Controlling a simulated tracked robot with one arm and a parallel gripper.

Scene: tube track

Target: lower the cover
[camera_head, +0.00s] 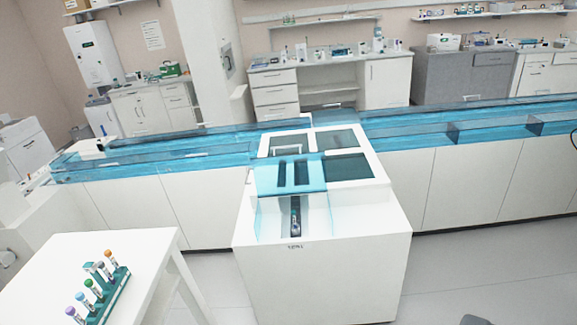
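A translucent blue cover (290,174) with dark slots is on the white track station (325,285) in the middle of the view. Clear bluish side walls (319,215) stand in front of it, around a dark narrow slot. A small dark-topped tube (295,217) appears to stand in that slot. I cannot tell exactly how far the cover is raised. My gripper is not recognisable in the picture, and nothing is seen touching the cover.
A white table (125,250) at lower left holds a teal rack (112,298) of several capped tubes. A long blue-walled track (400,135) runs left and right behind the station. Floor is open at right. A dark shape (476,319) at the bottom edge is unclear.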

